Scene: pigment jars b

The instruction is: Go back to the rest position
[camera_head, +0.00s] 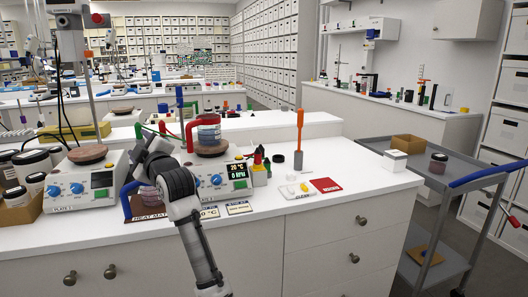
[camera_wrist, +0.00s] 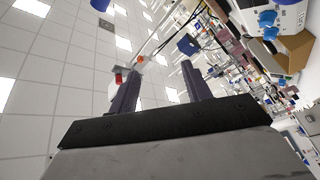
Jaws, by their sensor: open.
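My gripper shows in the wrist view (camera_wrist: 162,78) with its two dark fingers apart and nothing between them. The wrist camera looks mostly at ceiling panels, with the lab tilted along the right side. In the head view my gripper (camera_head: 152,143) is raised over the white bench (camera_head: 270,203), near the heat mat (camera_head: 147,218) and between two hot plates. My wrist partly hides the heat mat and the round jar on it. The fingers are hard to make out in the head view.
The right hot plate (camera_head: 237,174) carries a jar (camera_head: 208,131) inside a red bracket. The left hot plate (camera_head: 77,188) has a brown disc on top. Dark-lidded jars (camera_head: 34,162) crowd the far left. An orange-handled tool (camera_head: 299,135) stands upright; a grey cart (camera_head: 455,177) is right.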

